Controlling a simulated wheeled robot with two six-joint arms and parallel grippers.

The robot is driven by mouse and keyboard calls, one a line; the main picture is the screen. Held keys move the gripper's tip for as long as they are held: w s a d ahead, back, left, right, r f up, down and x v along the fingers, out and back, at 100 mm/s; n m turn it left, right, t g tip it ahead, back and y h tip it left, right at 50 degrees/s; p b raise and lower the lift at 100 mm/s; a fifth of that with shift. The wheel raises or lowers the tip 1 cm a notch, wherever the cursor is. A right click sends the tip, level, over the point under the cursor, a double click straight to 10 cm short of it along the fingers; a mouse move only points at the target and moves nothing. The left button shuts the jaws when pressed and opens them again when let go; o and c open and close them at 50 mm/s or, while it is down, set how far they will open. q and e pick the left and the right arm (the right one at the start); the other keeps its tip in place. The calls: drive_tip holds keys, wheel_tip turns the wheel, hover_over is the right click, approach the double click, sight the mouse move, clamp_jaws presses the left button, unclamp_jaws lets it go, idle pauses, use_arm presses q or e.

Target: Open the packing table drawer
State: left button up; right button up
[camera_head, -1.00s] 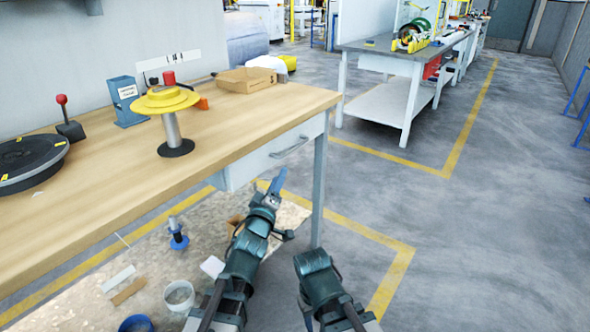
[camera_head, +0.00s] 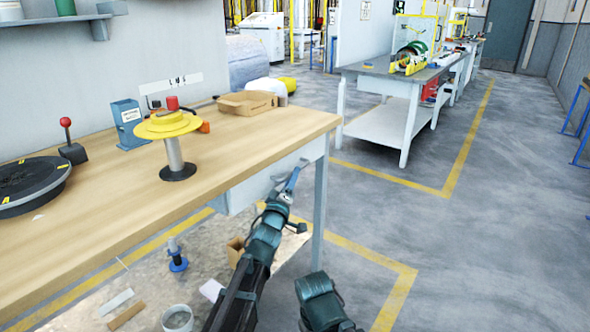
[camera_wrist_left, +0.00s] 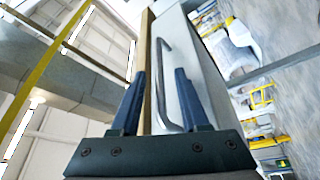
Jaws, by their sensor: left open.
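The packing table (camera_head: 110,215) has a wooden top and a grey drawer (camera_head: 240,193) under its right end. The drawer looks closed. My left gripper (camera_head: 293,178) is at the drawer front, near its handle. In the left wrist view, my left gripper (camera_wrist_left: 162,90) is open, with its two blue fingers apart. The grey bar handle (camera_wrist_left: 166,75) runs lengthwise between the fingers in that view. I cannot tell whether a finger touches it. Part of my right arm shows at the bottom of the head view, but its gripper is not visible.
On the tabletop stand a yellow spool on a post (camera_head: 168,126), a cardboard box (camera_head: 247,103) and a black turntable (camera_head: 30,185). A table leg (camera_head: 319,205) is just right of my left gripper. The floor to the right is clear.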

use_arm(q)
drive_tip(key=shift+x, duration=1.65)
drive_tip(key=shift+c, duration=0.3)
clamp_jaws()
